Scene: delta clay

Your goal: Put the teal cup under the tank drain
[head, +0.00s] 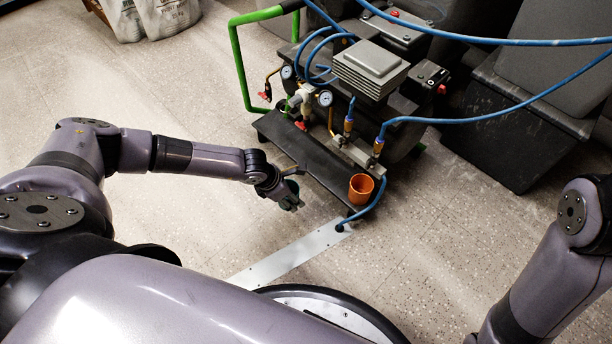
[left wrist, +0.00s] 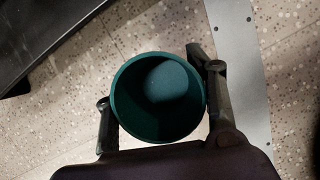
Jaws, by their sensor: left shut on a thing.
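My left gripper (head: 291,198) is shut on the teal cup, low beside the front edge of the compressor's black base (head: 310,160). In the left wrist view the teal cup (left wrist: 158,98) sits between the two fingers (left wrist: 160,112), its open mouth facing the camera and looking empty. In the head view the cup is mostly hidden by the gripper. The compressor carries gauges, red-handled valves (head: 302,125) and blue hoses. I cannot tell which fitting is the tank drain. My right arm shows at the right edge; its gripper is out of view.
An orange cup (head: 360,188) stands at the right end of the black base. A blue hose (head: 374,203) curls past it to the floor. A metal strip (head: 290,254) crosses the floor. White sacks (head: 152,14) lie at the back left. The speckled floor on the left is clear.

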